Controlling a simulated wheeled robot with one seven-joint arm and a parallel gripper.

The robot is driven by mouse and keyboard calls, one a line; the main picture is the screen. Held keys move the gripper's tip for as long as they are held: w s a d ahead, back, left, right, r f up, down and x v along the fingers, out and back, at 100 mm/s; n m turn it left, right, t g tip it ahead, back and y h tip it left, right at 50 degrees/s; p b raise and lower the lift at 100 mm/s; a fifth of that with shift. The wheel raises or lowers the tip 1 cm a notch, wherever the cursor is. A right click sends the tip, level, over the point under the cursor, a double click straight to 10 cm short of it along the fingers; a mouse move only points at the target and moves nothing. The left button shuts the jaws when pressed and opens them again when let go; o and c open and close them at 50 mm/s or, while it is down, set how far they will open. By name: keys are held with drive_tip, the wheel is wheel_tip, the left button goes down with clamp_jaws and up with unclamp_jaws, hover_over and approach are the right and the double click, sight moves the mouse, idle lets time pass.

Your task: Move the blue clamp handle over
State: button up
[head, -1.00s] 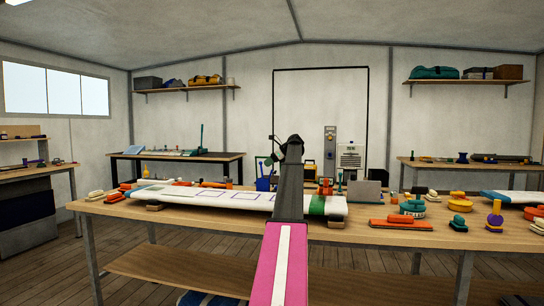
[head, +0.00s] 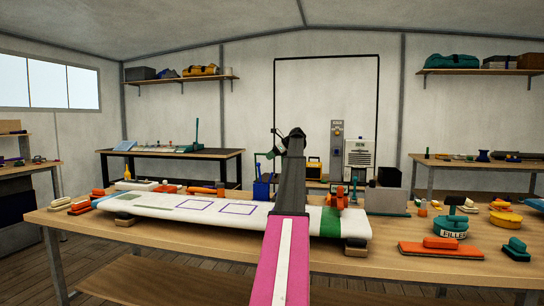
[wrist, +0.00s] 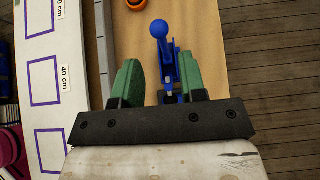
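In the wrist view the blue clamp handle (wrist: 162,42), with a round ball end, runs down from the top middle. Its lower blue part (wrist: 178,75) reaches toward the right finger. My gripper (wrist: 158,84) has two green fingers spread wide apart; nothing is gripped between them. The handle lies between and ahead of the fingers, nearer the right one; I cannot tell whether that finger touches the blue part. In the head view my gripper (head: 272,147) is small and partly behind my arm. A blue shape (head: 261,188) below it, behind the white board, appears to be the clamp.
The long white board (head: 180,207) with blue outlines lies along the workbench (head: 400,263).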

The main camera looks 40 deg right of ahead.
drive_tip(key=x, duration=0.8)
drive_tip(key=shift+s+r, duration=0.1)
drive_tip(key=c, duration=0.5)
drive_tip(key=shift+o, duration=0.2)
drive_tip(key=shift+w+a+f, duration=0.25)
drive_tip(key=shift+w+a, duration=0.25)
drive_tip(key=shift+w, duration=0.1)
drive_tip(key=shift+w+a+f, duration=0.25)
drive_tip(key=shift+w+a, duration=0.25)
drive_tip(key=shift+w, duration=0.15)
drive_tip(key=shift+w+a, duration=0.1)
drive_tip(key=shift+x, duration=1.6)
drive_tip(key=shift+a, duration=0.1)
